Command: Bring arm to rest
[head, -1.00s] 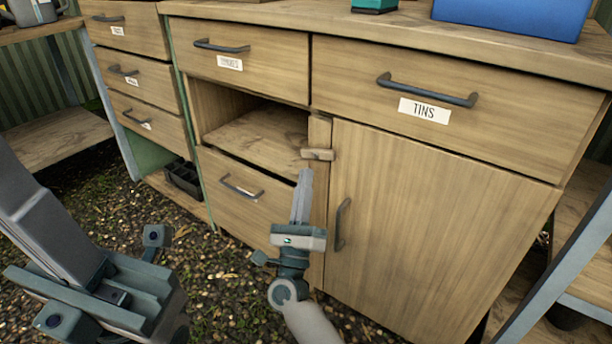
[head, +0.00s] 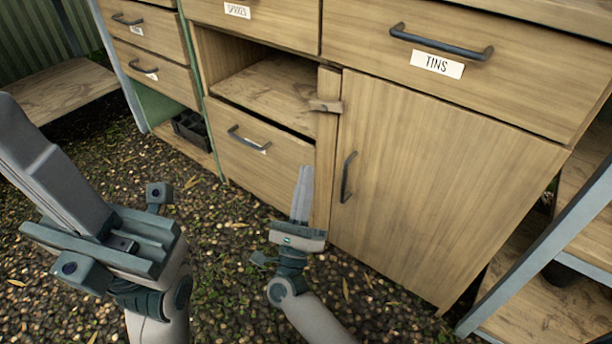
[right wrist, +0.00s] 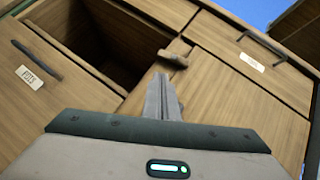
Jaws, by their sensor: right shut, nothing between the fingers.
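My right gripper (head: 302,193) is shut and empty, its fingers pointing up in front of the cabinet, just left of the cupboard door's handle (head: 347,177). In the right wrist view its closed fingers (right wrist: 163,98) point toward the cabinet front, below the wooden catch (right wrist: 173,60). No contact with the cabinet can be made out. My left gripper (head: 45,165) is large and close at the left of the head view. Its fingers point up and left over the gravel floor, seen side-on and cut by the picture edge, so their gap is unclear.
The wooden cabinet has a TINS drawer (head: 455,65) above a closed door (head: 430,180). The wooden catch (head: 326,106) sits at the door's top left. An open compartment (head: 270,90) lies above a lower drawer (head: 250,150). A metal post (head: 540,240) stands at right. Gravel floor (head: 230,270) lies below.

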